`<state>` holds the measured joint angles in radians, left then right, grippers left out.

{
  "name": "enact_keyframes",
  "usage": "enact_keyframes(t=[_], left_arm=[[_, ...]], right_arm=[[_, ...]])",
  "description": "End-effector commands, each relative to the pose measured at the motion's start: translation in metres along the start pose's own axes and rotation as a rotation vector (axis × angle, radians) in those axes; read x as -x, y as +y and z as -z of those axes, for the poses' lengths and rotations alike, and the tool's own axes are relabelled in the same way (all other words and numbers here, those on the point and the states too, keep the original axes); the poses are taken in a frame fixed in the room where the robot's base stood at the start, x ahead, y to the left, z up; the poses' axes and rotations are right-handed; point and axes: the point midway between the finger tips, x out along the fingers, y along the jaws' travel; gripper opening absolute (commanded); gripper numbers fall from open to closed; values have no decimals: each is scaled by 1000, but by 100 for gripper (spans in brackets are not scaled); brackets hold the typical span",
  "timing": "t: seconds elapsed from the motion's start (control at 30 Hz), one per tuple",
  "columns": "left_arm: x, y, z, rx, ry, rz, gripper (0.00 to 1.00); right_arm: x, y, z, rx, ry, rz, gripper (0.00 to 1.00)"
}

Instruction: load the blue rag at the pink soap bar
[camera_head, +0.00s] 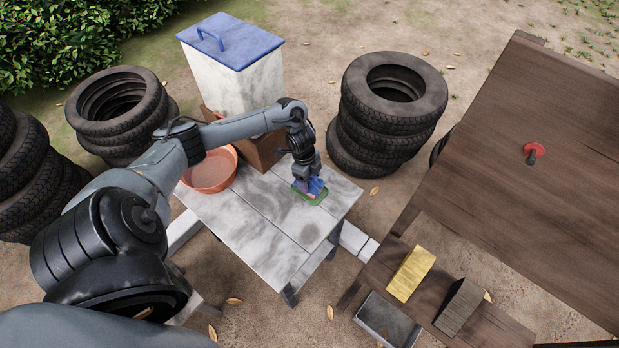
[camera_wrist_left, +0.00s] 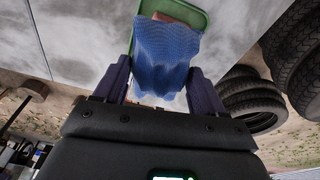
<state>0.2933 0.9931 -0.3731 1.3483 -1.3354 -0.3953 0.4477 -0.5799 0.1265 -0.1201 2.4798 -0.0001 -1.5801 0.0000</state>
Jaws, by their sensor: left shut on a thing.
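The blue rag (camera_wrist_left: 167,55) is bunched between the two fingers of my left gripper (camera_wrist_left: 162,88), which is shut on it. In the head view the left gripper (camera_head: 308,186) is low over the grey table, with the blue rag (camera_head: 317,186) at its tips. The pink soap bar (camera_head: 308,195) lies in a green dish (camera_head: 322,197) under the rag. In the wrist view the rag covers most of the soap and part of the green dish (camera_wrist_left: 199,20). I cannot tell how firmly the rag rests on the soap. My right gripper is not in view.
The grey table (camera_head: 262,237) also holds an orange basin (camera_head: 212,172) of water at its left. A white bin with a blue lid (camera_head: 232,40) stands behind. Stacked tyres (camera_head: 387,125) are at the back right. A yellow block (camera_head: 411,273) lies on a brown bench at the right.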

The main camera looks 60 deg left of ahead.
Motion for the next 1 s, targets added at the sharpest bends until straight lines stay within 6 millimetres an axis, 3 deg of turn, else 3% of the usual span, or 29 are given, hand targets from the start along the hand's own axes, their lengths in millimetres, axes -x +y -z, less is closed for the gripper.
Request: enact_keyframes(t=[1.0], left_arm=[[-10, 0, -1, 0, 0, 0, 46]], right_arm=[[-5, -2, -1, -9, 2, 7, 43]])
